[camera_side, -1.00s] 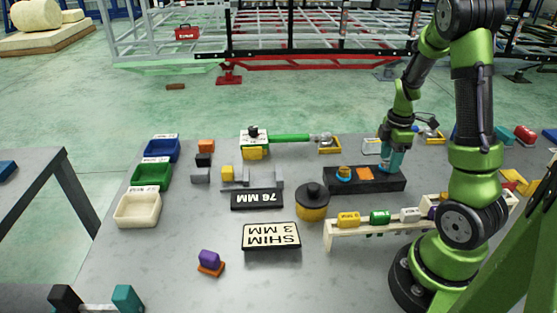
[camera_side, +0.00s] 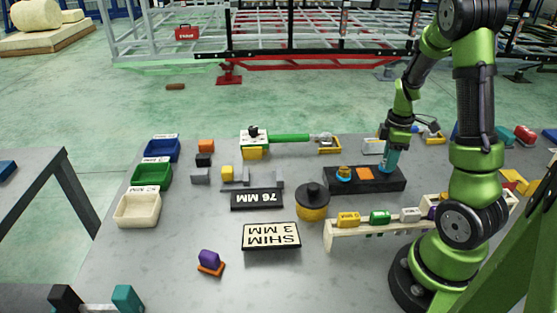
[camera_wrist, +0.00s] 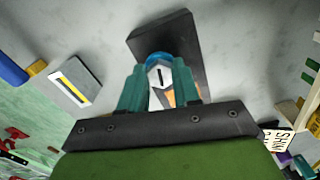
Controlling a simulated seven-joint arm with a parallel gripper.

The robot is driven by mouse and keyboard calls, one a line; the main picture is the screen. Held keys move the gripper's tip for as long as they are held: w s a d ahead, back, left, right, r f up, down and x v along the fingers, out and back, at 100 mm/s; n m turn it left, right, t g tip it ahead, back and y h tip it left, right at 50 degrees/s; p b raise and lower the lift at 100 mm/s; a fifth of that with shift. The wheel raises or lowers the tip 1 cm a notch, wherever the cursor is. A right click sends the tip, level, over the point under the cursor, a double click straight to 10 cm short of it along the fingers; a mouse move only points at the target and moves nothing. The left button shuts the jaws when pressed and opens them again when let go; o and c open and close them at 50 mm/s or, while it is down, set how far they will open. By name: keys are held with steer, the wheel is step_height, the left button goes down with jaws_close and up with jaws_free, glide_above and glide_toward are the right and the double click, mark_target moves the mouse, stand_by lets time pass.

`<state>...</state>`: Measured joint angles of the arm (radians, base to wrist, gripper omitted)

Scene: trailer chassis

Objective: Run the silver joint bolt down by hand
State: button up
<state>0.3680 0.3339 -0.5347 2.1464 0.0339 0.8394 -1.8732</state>
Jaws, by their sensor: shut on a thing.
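The silver joint bolt (camera_wrist: 160,76) shows in the wrist view as a hex head with a dark slot line, with a blue ring behind it. My gripper (camera_wrist: 159,84) has its teal fingers on both sides of the head and is shut on it. In the side view my gripper (camera_side: 390,163) points down at the right end of a black block (camera_side: 387,186), where its fingers hide the bolt. An orange square (camera_side: 365,173) lies between the two ends.
A wooden rack (camera_side: 335,237) with coloured pieces stands in front of the block. A black-lidded yellow pot (camera_side: 312,205) stands to the left. A green-handled tool (camera_side: 290,138) lies behind. Bins, including a green one (camera_side: 152,175), stand at the left. The front middle table is mostly clear.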

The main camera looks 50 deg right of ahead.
steer(key=m, duration=0.6)
steer(key=shift+a, duration=0.1)
steer(key=m, duration=0.5)
steer(key=shift+a+r+m, duration=0.1)
steer(key=shift+a+m, duration=0.05)
steer(key=shift+m, duration=0.25)
steer(key=m, duration=0.5)
steer(key=shift+w, duration=0.15)
steer(key=m, duration=0.5)
steer(key=shift+w+m, duration=0.1)
steer(key=shift+m, duration=0.3)
steer(key=m, duration=0.5)
steer(key=shift+w+m, duration=0.1)
steer(key=shift+m, duration=0.2)
steer(key=m, duration=0.6)
steer(key=shift+w, duration=0.1)
steer(key=m, duration=0.5)
steer(key=shift+d+m, duration=0.2)
steer(key=shift+m, duration=0.1)
steer(key=m, duration=0.5)
steer(key=shift+d+m, duration=0.1)
steer(key=shift+m, duration=0.2)
